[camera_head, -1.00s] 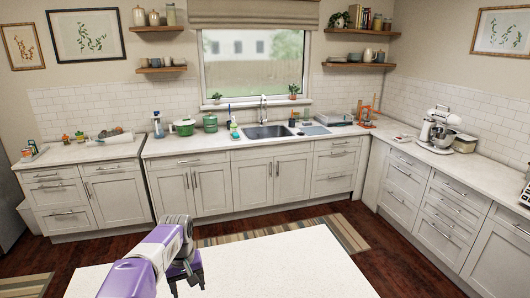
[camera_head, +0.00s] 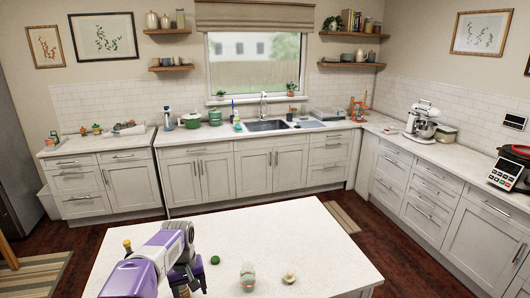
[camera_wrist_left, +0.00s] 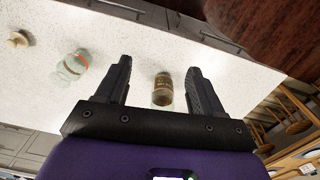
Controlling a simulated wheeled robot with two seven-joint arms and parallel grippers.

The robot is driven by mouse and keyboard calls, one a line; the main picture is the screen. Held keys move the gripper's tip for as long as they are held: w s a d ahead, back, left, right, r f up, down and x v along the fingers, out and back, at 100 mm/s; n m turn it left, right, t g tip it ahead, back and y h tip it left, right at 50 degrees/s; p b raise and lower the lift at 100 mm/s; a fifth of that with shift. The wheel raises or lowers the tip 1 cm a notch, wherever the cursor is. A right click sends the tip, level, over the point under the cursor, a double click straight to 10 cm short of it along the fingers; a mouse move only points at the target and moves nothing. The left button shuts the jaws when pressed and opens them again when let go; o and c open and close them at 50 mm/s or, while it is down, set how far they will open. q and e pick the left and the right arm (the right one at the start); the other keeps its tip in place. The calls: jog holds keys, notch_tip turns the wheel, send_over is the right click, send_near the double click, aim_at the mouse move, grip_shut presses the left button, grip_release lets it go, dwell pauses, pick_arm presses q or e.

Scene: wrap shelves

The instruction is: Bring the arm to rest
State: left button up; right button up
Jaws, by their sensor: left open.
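My left arm comes in from the lower left in the head view, held over the white island counter (camera_head: 300,232). Its gripper (camera_head: 188,280) points down and away from the camera. In the left wrist view the gripper (camera_wrist_left: 160,67) is open, its two black fingers well apart. A small brown jar with a label (camera_wrist_left: 162,90) shows in the gap between the fingers, apart from both. It seems to stand on the counter below. My right gripper is in neither view.
On the island are a green lid (camera_head: 215,259), a clear glass jar (camera_head: 248,275) and a small pale lid (camera_head: 289,277). The island's right side is bare. A sink (camera_head: 267,126), stand mixer (camera_head: 423,122) and red-and-black cooker (camera_head: 510,168) are on the wall counters.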

pick_arm(q)
notch_tip(320, 180, down, 11)
jog(key=w+b, duration=0.1)
jog(key=w, duration=0.1)
jog(key=s+d+f+m+h+b, duration=0.1)
jog(key=s+d+f+b, duration=0.1)
jog(key=s+f, duration=0.5)
jog(key=s+d+f+h+b, duration=0.1)
jog(key=s+d+f+b, duration=0.15)
jog(key=f, duration=0.85)
jog(key=s+d+f+h+b, duration=0.1)
jog(key=s+d+f+b, duration=0.1)
jog(key=s+f, duration=0.3)
jog(key=s+d+f+h+b, duration=0.1)
jog(key=s+d+f, duration=0.4)
jog(key=s, duration=0.7)
jog(key=shift+s+f+m+b, duration=0.3)
jog(key=shift+f+m+b, duration=0.1)
jog(key=shift+f, duration=0.2)
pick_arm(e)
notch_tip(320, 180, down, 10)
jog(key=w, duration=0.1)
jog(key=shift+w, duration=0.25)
